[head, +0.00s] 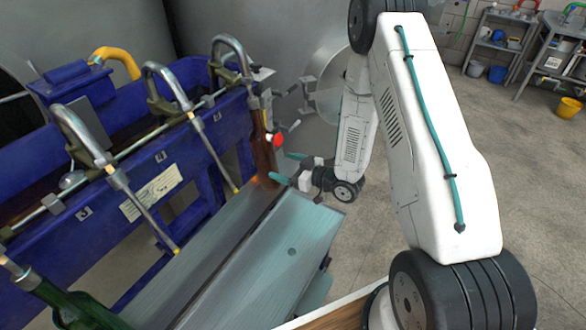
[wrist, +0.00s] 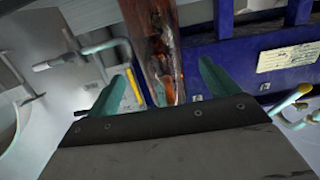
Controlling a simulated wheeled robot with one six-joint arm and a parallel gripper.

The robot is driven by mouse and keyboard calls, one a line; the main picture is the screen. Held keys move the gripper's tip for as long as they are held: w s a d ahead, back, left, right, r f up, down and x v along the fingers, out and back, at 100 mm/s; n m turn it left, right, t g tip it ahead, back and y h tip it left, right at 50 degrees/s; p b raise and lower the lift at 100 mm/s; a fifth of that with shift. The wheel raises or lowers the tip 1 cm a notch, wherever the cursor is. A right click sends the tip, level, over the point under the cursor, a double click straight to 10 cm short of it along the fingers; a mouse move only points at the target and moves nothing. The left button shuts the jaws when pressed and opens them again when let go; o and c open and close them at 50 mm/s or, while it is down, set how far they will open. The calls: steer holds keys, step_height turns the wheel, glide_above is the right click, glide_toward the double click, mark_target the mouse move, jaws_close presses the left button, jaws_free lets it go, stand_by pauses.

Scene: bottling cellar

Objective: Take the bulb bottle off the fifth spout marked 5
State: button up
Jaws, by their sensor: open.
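A brown glass bottle (head: 263,150) hangs upright on the farthest spout (head: 229,52) in the head view, its base close to the grey ledge. I take it for the bulb bottle, though its full shape and any number 5 are not readable. In the wrist view the bottle (wrist: 152,40) stands between my two teal fingers, with a gap to its right. My gripper (head: 279,166) is open, coming from the right at the bottle's lower part. One fingertip overlaps the bottle's edge in the head view; contact cannot be told.
The blue filler (head: 190,160) carries empty nearer spouts (head: 165,82) with thin tubes. A green bottle (head: 75,308) is at bottom left. A red knob (head: 278,140) sits just right of the brown bottle. The grey ledge (head: 290,235) runs below.

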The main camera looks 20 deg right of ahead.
mark_target(275, 163)
steer(key=shift+x, duration=2.35)
steer(key=shift+w+a, duration=0.1)
steer(key=shift+x, duration=1.5)
jaws_close()
